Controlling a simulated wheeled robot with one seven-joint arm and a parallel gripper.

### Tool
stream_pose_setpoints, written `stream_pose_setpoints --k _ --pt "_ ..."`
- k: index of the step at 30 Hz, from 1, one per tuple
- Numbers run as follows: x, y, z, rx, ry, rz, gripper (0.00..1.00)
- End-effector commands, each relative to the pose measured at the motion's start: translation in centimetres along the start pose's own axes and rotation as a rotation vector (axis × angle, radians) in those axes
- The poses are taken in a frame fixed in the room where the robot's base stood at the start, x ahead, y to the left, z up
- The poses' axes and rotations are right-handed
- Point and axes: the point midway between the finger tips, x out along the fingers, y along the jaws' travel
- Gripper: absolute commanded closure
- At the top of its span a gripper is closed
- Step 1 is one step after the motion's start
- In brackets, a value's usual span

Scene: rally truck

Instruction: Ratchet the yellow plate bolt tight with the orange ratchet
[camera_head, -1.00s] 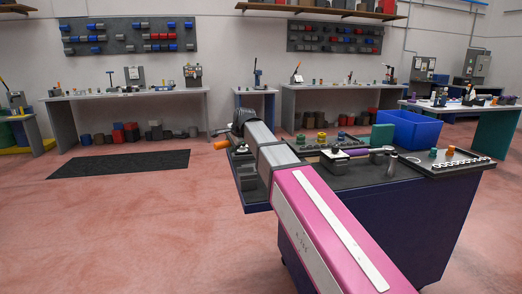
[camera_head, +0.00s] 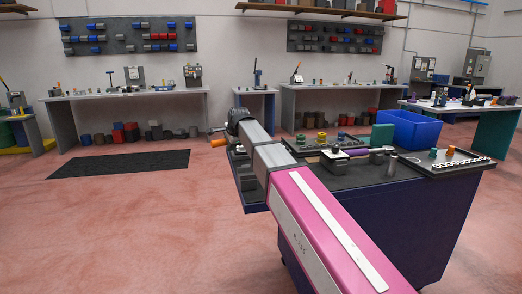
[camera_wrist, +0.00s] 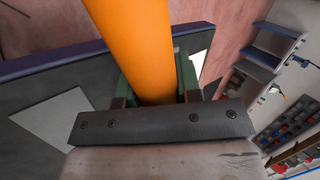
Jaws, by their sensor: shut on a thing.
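The orange ratchet's handle (camera_wrist: 135,45) fills the middle of the wrist view, between the green fingers of my gripper (camera_wrist: 156,82). The fingers are shut on the handle. In the head view the orange handle (camera_head: 218,143) sticks out left of my wrist, past the left edge of the cart, with a small grey piece just above it. My arm and wrist hide most of the gripper there. I cannot make out the yellow plate bolt or whether the ratchet sits on it.
The dark cart top (camera_head: 375,172) carries a purple-handled tool (camera_head: 356,152), a blue bin (camera_head: 409,129), a small-parts tray (camera_head: 312,146) and another tray (camera_head: 446,167). Workbenches line the back wall. The floor left of the cart is open, with a black mat (camera_head: 120,163).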

Motion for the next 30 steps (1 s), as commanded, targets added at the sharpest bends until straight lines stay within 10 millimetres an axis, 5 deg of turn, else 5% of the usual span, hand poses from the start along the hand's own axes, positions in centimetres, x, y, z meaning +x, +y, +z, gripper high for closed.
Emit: stream_pose_setpoints --k 30 --pt "1.4 -2.2 -0.4 0.116 0.089 -0.004 1.0"
